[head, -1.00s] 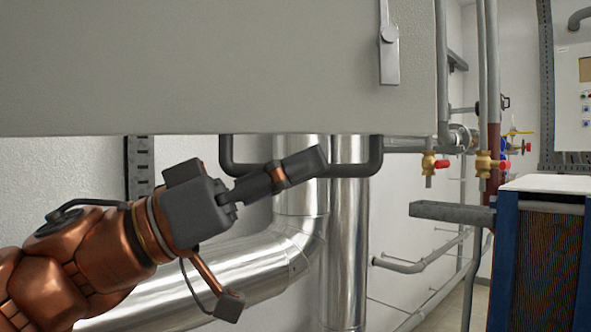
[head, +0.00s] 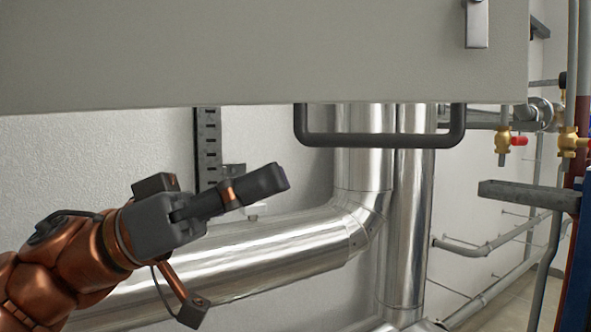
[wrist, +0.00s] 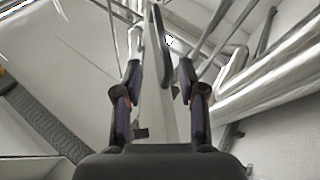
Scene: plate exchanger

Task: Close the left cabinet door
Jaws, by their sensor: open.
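A large flat grey panel (head: 250,55), apparently the cabinet door, fills the top of the head view. A metal latch handle (head: 477,25) sits near its right side. My gripper (head: 270,180) is below the panel's bottom edge, pointing right and slightly up, apart from the panel in the picture. In the wrist view its two fingers (wrist: 159,55) stand spread, with a pale upright strip (wrist: 155,100) showing between them. I cannot tell whether that strip is the door's edge or whether it touches a finger. The rest of the cabinet is hidden.
A dark bar bracket (head: 380,141) hangs under the panel. Shiny thick pipes (head: 270,258) run behind and below my gripper. A slotted rail (head: 207,150) is on the wall. Brass valves (head: 503,140) and a grey ledge (head: 528,195) are at right.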

